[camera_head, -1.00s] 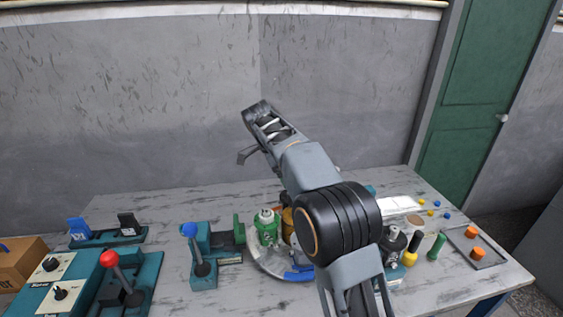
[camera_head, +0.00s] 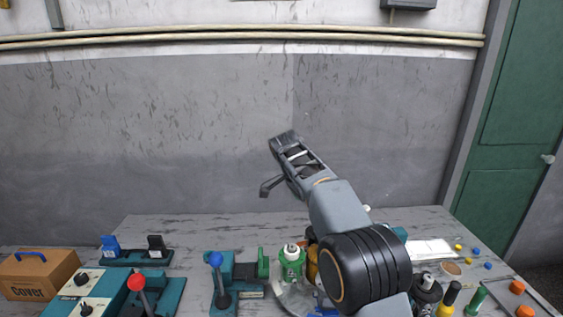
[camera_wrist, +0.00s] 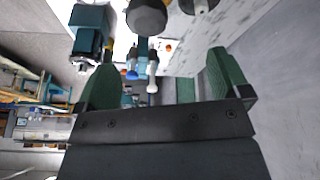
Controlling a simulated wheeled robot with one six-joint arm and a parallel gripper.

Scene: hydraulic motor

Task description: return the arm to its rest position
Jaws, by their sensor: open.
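My arm rises from the lower right of the head view, folded up over the workbench. My gripper (camera_head: 268,186) is held above the table in front of the grey wall, only partly visible. In the wrist view my gripper (camera_wrist: 163,78) shows two green finger pads wide apart with nothing held between them. The wrist view appears strongly tilted, with tabletop things far beyond the fingers. My arm hides part of the table's right half.
Orange caps (camera_head: 517,287) lie at right. Space above the table's left half is clear.

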